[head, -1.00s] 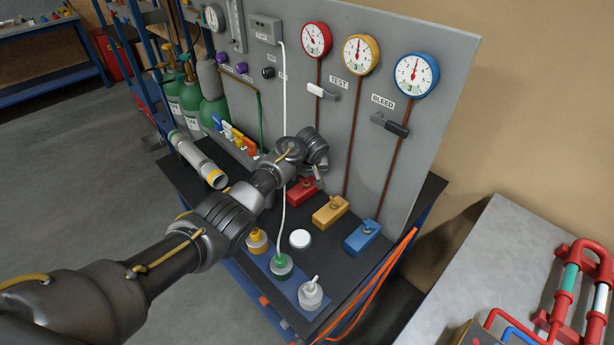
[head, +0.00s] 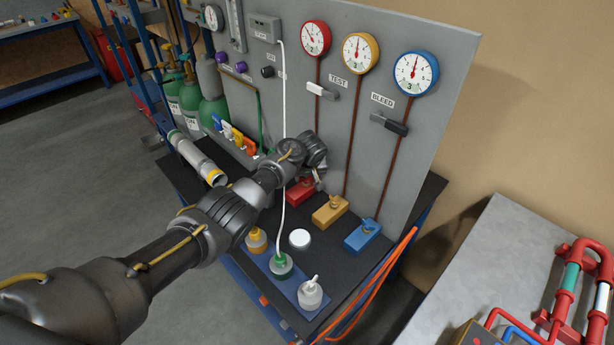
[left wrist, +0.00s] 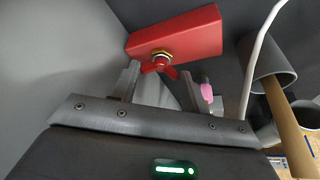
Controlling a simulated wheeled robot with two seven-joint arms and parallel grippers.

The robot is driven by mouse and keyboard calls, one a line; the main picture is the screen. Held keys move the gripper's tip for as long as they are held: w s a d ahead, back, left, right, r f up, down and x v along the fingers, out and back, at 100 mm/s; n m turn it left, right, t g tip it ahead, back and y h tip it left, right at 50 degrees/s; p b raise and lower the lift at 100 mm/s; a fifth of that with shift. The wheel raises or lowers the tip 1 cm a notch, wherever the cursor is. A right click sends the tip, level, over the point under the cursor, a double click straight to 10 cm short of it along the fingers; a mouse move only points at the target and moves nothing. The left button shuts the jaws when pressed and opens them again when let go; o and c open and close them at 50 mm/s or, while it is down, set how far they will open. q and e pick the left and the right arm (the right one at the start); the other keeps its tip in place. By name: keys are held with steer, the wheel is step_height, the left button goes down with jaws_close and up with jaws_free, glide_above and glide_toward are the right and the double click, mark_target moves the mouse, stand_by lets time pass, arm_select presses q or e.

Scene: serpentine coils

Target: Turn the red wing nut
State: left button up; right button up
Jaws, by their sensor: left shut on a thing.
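The red wing nut (left wrist: 158,66) sits on a threaded stud with a brass-coloured nut, on the side of a red block (left wrist: 178,33) in the left wrist view. In the head view the red block (head: 300,191) stands on the dark bench top at the foot of the grey panel, and my wrist hides its wing nut. My left gripper (head: 316,179) is at the block, with its fingers on either side of the wing nut and shut on it. My right gripper is not in view.
A yellow block (head: 330,211) and a blue block (head: 362,235) stand to the right of the red one. A white cable (head: 283,120) hangs close to my left forearm. The grey panel (head: 345,130) rises behind. Bottles and a white round lid (head: 299,238) stand in front.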

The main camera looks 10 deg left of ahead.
arm_select(q)
steer(key=shift+a+r+m+h+p, duration=0.15)
steer(key=shift+m+h+p, duration=0.15)
steer(key=shift+m+p, duration=0.45)
steer(key=m+h, duration=0.1)
steer(key=m, duration=0.1)
steer(key=shift+a+m+p, duration=0.1)
steer(key=shift+m+p, duration=0.25)
steer(key=shift+a+m+h, duration=0.1)
steer(key=shift+m+h, duration=0.4)
steer(key=shift+m, duration=0.7)
steer(key=shift+w+a+m+h, duration=0.1)
steer(key=shift+m+h, duration=0.4)
steer(key=shift+m, duration=0.8)
steer(key=o, duration=1)
